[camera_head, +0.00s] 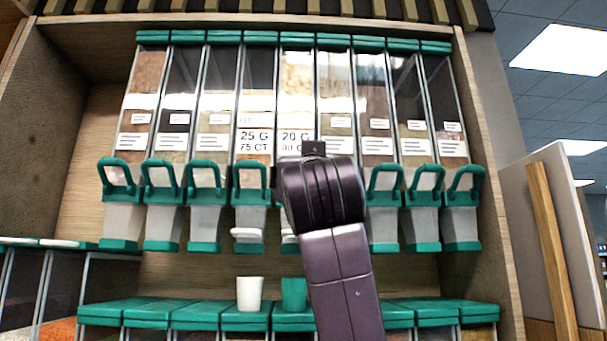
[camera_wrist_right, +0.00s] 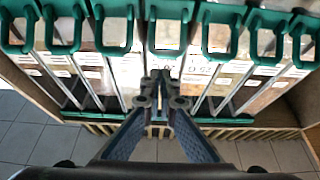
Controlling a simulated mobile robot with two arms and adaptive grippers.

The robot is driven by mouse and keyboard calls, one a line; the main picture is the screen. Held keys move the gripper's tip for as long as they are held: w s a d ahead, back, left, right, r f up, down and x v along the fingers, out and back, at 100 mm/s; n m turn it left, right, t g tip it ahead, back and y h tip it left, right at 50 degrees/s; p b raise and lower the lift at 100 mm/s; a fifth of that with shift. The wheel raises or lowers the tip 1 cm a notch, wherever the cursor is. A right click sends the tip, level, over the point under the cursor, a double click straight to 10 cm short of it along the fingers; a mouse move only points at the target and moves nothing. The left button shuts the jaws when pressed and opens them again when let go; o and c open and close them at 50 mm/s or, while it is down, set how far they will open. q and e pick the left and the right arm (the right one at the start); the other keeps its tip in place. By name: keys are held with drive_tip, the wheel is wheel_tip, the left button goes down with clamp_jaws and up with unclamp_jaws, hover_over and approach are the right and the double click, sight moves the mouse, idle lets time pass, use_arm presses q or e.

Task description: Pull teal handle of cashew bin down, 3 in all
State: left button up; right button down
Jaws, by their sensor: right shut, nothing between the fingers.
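A row of tall clear bins with teal handles fills the shelf; I cannot tell which one holds cashews. One teal handle (camera_head: 250,176) hangs below the "25 G 75 CT" label, left of my right arm. My right gripper (camera_wrist_right: 165,82) is shut and empty in the right wrist view, with a teal handle (camera_wrist_right: 169,22) beyond its tips. It does not visibly grip any handle. In the head view my right wrist covers the handles just right of the middle. The fingers are mostly hidden there. My left gripper is not in view.
A white cup (camera_head: 250,294) and a teal cup (camera_head: 293,293) stand on the teal lids of the lower bins (camera_head: 198,316). Wooden side walls bound the shelf. A partition with a wooden post (camera_head: 553,250) stands at the right.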

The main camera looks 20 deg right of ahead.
drive_tip(key=v, duration=0.3)
drive_tip(key=shift+s+a+r+b, duration=0.1)
drive_tip(key=shift+s+a+b, duration=0.05)
drive_tip(key=shift+s+b, duration=0.2)
drive_tip(key=shift+w, duration=0.2)
drive_tip(key=shift+s, duration=0.1)
idle(0.5)
